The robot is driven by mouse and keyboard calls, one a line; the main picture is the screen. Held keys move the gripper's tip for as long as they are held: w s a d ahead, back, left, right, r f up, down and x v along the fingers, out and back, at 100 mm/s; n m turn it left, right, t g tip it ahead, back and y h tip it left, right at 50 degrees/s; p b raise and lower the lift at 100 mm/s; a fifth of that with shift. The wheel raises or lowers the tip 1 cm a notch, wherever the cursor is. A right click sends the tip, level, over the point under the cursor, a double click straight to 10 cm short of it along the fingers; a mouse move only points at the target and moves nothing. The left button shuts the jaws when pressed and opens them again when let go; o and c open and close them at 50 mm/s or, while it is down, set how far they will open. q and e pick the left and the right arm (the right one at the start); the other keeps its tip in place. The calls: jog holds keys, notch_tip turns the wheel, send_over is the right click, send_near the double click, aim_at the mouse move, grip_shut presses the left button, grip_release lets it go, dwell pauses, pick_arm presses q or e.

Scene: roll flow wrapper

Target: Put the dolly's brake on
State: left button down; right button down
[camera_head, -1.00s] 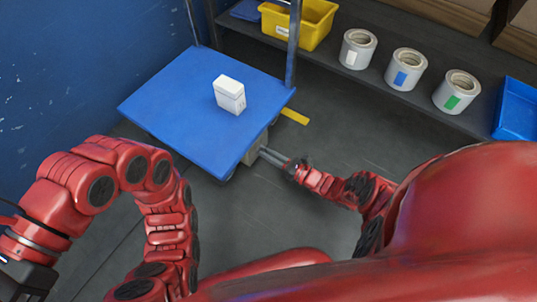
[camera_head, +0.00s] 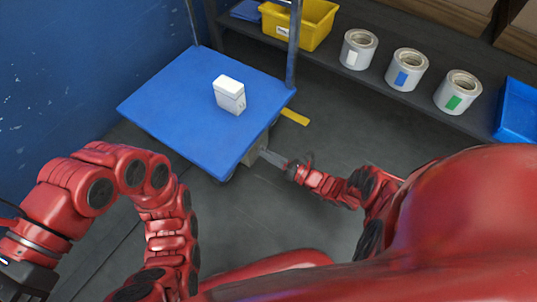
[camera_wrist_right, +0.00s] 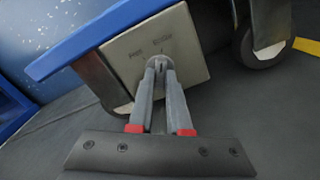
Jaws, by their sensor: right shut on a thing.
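The dolly has a flat blue deck (camera_head: 190,110) in the head view. A grey brake plate (camera_wrist_right: 190,50) with two small dark labels, too blurred to read for certain, sits under the deck edge in the wrist view. My right gripper (camera_wrist_right: 160,68) is shut on a small grey brake lever (camera_wrist_right: 158,62) in the middle of this plate. The fingertips hide most of the lever. In the head view my right gripper (camera_head: 264,154) reaches the side of the dolly from the right. My left arm is bent at the left; its fingers are not visible.
A white box (camera_head: 229,95) stands on the deck. A dark shelf behind holds a yellow bin (camera_head: 300,25), several grey rolls (camera_head: 408,69) and a blue bin (camera_head: 518,112). A caster wheel (camera_wrist_right: 264,45) is right of the plate.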

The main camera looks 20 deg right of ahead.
jog(key=c, duration=0.9)
grip_release()
jog(key=shift+o, duration=0.2)
pick_arm(q)
jog(key=shift+n+g+y, duration=0.3)
jog(key=shift+g+y, duration=0.2)
jog(key=shift+g, duration=0.1)
jog(key=r+p, duration=0.1)
jog(key=w+d+r+p, duration=0.1)
jog(key=r, duration=0.1)
jog(key=w+d+r+p, duration=0.1)
jog(key=r, duration=0.1)
jog(key=shift+w+d, duration=0.1)
jog(key=shift+d, duration=0.1)
pick_arm(e)
jog(key=v, duration=1.7)
jog(key=shift+s+d, duration=0.2)
pick_arm(q)
jog(key=shift+r, duration=0.1)
